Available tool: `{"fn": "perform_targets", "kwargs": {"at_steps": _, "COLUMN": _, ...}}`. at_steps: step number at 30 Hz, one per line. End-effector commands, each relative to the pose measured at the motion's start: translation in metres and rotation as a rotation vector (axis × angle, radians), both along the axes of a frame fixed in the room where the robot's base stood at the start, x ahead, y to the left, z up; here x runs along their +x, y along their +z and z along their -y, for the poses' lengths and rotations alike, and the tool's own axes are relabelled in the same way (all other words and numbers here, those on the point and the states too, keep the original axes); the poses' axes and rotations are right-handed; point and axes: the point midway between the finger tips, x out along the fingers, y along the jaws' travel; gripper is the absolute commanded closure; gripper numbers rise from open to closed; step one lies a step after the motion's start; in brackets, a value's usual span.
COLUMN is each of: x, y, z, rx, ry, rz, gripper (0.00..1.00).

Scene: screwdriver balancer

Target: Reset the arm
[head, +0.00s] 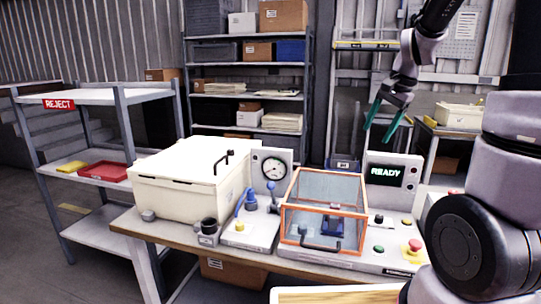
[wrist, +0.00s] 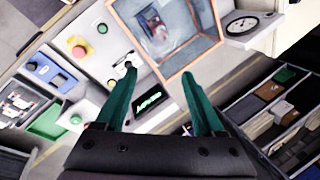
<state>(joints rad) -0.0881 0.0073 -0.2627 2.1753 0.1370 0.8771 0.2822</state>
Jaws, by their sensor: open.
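My gripper (head: 385,120) is open and empty, with its two green fingers apart. It hangs in the air above and behind the machine with the READY display (head: 384,174). In the wrist view my gripper (wrist: 156,95) also shows its fingers spread, with nothing between them. My arm comes down from the top right in the head view. The orange-framed clear guard box (head: 325,205) looks closed, with a dark blue item (head: 333,225) inside. The guard box also shows in the wrist view (wrist: 170,30), beyond the fingertips.
A cream lidded box (head: 185,185), a dial gauge (head: 273,168) and a red button (head: 414,245) are on the bench (head: 140,228). A REJECT rack (head: 110,97) with a red tray (head: 103,171) stands left. Shelves stand behind. Air around the gripper looks free.

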Motion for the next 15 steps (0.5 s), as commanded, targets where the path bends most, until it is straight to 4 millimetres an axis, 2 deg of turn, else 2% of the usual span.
{"fn": "perform_targets", "kwargs": {"at_steps": 1, "x": -0.015, "y": 0.018, "z": -0.007, "rx": -0.003, "ry": 0.04, "rz": 0.042, "gripper": 0.29}}
{"fn": "perform_targets", "kwargs": {"at_steps": 6, "x": -0.067, "y": 0.062, "z": -0.027, "rx": -0.043, "ry": 0.181, "rz": 0.168, "gripper": 0.29}}
{"fn": "perform_targets", "kwargs": {"at_steps": 12, "x": -0.13, "y": 0.093, "z": -0.045, "rx": -0.133, "ry": 0.335, "rz": 0.311, "gripper": 0.29}}
{"fn": "perform_targets", "kwargs": {"at_steps": 15, "x": -0.156, "y": 0.1, "z": -0.052, "rx": -0.185, "ry": 0.396, "rz": 0.365, "gripper": 0.29}}
